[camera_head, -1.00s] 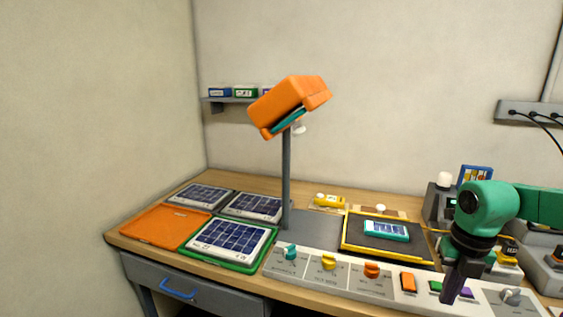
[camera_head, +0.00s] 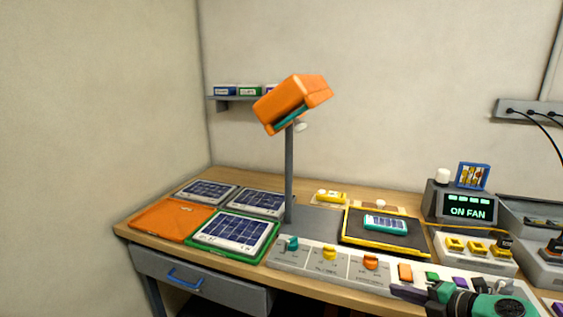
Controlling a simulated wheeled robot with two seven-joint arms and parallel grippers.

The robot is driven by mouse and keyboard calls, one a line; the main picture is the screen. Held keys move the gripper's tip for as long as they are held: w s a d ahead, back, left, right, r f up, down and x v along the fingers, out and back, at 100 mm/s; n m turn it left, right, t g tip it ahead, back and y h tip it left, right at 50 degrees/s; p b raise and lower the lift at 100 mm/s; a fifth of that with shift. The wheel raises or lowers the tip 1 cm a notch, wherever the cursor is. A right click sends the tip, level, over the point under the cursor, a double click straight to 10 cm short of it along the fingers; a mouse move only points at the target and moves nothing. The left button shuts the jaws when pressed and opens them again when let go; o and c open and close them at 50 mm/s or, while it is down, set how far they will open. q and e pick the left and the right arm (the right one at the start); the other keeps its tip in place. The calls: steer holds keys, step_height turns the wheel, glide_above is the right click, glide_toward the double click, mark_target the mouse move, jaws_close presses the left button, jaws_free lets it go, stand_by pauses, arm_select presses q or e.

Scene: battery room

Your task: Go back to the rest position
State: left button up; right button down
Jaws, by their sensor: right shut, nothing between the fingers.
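My right gripper (camera_head: 408,293) is at the lower right, low in front of the control panel (camera_head: 310,258). It is shut and empty, its dark fingers pointing left. It covers part of the panel's right end in this view. The green wrist (camera_head: 495,306) behind it runs to the bottom edge. My left gripper is not in view.
An orange lamp (camera_head: 292,103) stands on a grey post on the wooden desk. Solar panels (camera_head: 234,232) lie at the left, beside an orange tray (camera_head: 170,219). A yellow-edged mat (camera_head: 352,231) bears a small panel (camera_head: 385,223). A display (camera_head: 467,207) reads "ON FAN".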

steer(key=s+d+f+m+t+h, duration=0.1)
steer(key=s+d+f+m+h, duration=0.2)
steer(key=m, duration=0.5)
steer(key=s+d+f+m+h, duration=0.25)
steer(key=f+m+h, duration=0.25)
steer(key=m, duration=0.3)
steer(key=s+a+f+m+g+y, duration=0.1)
steer(key=s+a+f+m+g, duration=0.3)
steer(key=s, duration=0.4)
steer(key=s+a+f+m+g+y, duration=0.1)
steer(key=s+a+f+m+g, duration=0.25)
steer(key=s+a, duration=0.35)
steer(key=s+f+n+g, duration=0.1)
steer(key=s+f+g, duration=0.15)
steer(key=f, duration=2.15)
steer(key=s+d+f, duration=0.2)
steer(key=s+f, duration=0.4)
steer(key=s, duration=0.2)
steer(key=s+d+f, duration=0.1)
steer(key=s+f, duration=0.6)
steer(key=s, duration=0.1)
steer(key=shift+s+d+f, duration=0.15)
steer(key=shift+s+d, duration=0.2)
steer(key=shift+d, duration=0.05)
steer(key=shift+n, duration=0.25)
